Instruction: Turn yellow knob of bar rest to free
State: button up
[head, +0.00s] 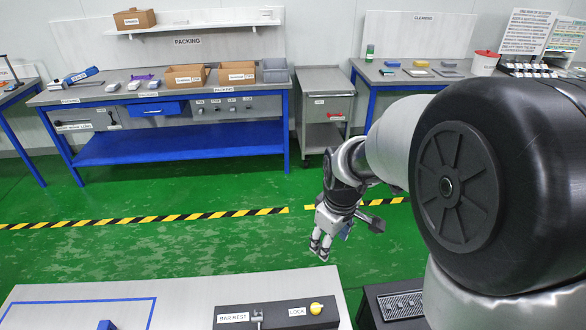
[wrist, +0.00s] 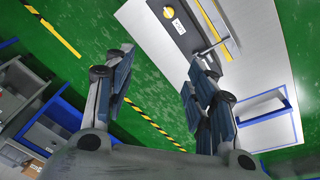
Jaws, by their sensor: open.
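The yellow knob (head: 316,308) sits on the right part of the dark bar rest panel (head: 276,312), beside a white label reading LOCK (head: 297,310). In the wrist view the yellow knob (wrist: 168,12) is near the top, on the dark panel (wrist: 190,36). My gripper (head: 320,246) hangs beyond the far edge of the near table in the head view, apart from the knob. In the wrist view its fingers (wrist: 162,75) are spread wide with nothing between them.
The near table (head: 180,300) is light grey, with a blue tape outline at left. A grey keyed box (head: 402,305) stands right of it. A packing bench (head: 180,95) and a cleaning bench (head: 415,75) are at the back. The green floor between is clear.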

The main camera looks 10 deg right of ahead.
jog(key=w+f+n+p, duration=0.2)
jog(key=w+f, duration=0.2)
jog(key=f, duration=0.2)
jog(key=n+g+p, duration=0.2)
jog(key=n+p, duration=0.2)
jog(key=n, duration=0.1)
send_near(315, 307)
notch_tip(315, 307, down, 9)
jog(key=b, duration=0.4)
jog(key=shift+w+r, duration=0.1)
jog(key=shift+w, duration=0.1)
jog(key=c, duration=1.1)
